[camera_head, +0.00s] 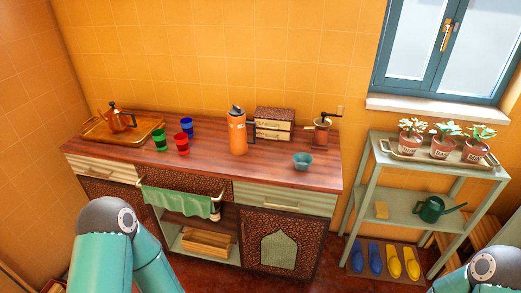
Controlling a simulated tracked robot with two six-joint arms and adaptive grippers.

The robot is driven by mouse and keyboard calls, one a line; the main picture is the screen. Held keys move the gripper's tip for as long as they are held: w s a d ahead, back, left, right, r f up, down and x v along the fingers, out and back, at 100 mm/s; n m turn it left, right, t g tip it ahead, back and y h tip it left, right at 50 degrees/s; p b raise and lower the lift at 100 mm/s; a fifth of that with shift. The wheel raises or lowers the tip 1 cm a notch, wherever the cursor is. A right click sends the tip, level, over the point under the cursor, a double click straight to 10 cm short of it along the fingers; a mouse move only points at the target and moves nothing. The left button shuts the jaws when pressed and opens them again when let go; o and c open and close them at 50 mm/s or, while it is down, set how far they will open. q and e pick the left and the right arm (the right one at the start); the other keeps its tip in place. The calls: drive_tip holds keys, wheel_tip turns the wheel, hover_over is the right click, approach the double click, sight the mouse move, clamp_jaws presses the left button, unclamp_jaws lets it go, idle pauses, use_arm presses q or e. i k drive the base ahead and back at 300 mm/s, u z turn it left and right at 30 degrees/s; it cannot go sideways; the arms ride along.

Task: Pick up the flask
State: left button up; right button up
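The flask (237,133) is a tall orange cylinder with a dark top and a dark handle on its right side. It stands upright on the wooden counter (215,165), a little right of the counter's middle. Parts of my two arms show at the bottom left and bottom right corners, well below and apart from the flask. Neither of my grippers is in the picture.
Cups in green (159,140), red (181,143) and blue (187,127) stand left of the flask. A teapot (118,119) sits on a tray (98,131). A teal bowl (302,161), grinder (322,132) and small drawer box (273,112) are right. A plant shelf (385,157) stands further right.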

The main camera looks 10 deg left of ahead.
sight(239, 141)
drive_tip(key=z, duration=0.1)
drive_tip(key=k, duration=0.5)
drive_tip(key=z, duration=0.85)
drive_tip(key=i, duration=2.15)
drive_tip(key=u, duration=0.95)
drive_tip(key=k, duration=0.85)
drive_tip(key=u, duration=0.15)
drive_tip(key=i, duration=0.9)
drive_tip(key=z, duration=0.05)
